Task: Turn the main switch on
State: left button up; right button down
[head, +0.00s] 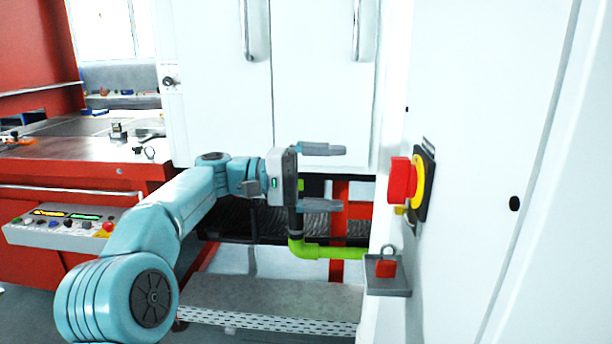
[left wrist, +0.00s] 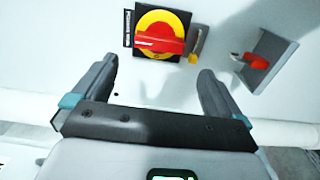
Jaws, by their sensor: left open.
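The main switch (head: 403,180) is a red handle on a yellow disc with a black backing plate, on the side wall of the white cabinet at the right. In the left wrist view the main switch (left wrist: 160,38) shows face-on, its red handle lying roughly level. My left gripper (head: 322,177) is open and empty, its fingers pointing right toward the switch, with a gap between. In the left wrist view the left gripper (left wrist: 158,82) has its fingers apart below the switch. My right gripper is not in view.
A small grey bracket (head: 388,288) with a red padlock-like piece (head: 386,268) juts out below the switch. A brass-coloured tag or padlock (left wrist: 195,48) hangs beside the switch. A green pipe (head: 325,252) runs low behind my gripper. A button panel (head: 70,225) is at the left.

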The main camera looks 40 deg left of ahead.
pick_arm(q)
jog(key=v, duration=0.4)
jog(key=shift+s+a, duration=0.15)
jog(key=shift+a, duration=0.05)
dwell(0.4)
